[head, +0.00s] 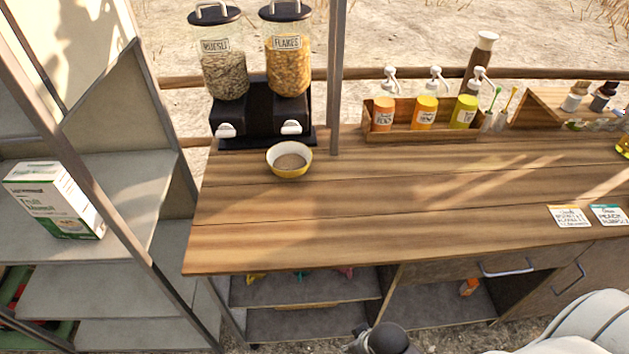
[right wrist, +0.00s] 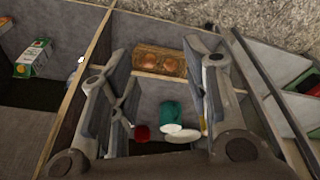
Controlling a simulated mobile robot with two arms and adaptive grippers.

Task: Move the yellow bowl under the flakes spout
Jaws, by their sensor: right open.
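The yellow bowl (head: 290,174), white inside with something brown in it, stands upright on the wooden counter. It is just in front of the black dispenser base, near the flakes side; whether it touches the base is unclear. The flakes dispenser (head: 288,62) is the right one of the pair, with a white knob (head: 291,128) below it. Its outlet is hard to make out. My right gripper (right wrist: 160,62) is open and empty in the right wrist view, over the lower shelves and away from the bowl. My left gripper is not in view.
The muesli dispenser (head: 223,68) stands left of the flakes. A metal post (head: 336,80) rises right of the dispensers. A wooden caddy (head: 422,134) holds pump bottles at the back. The counter's middle is clear; two cards (head: 570,216) lie at right. A carton (head: 55,200) stands on the left shelf.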

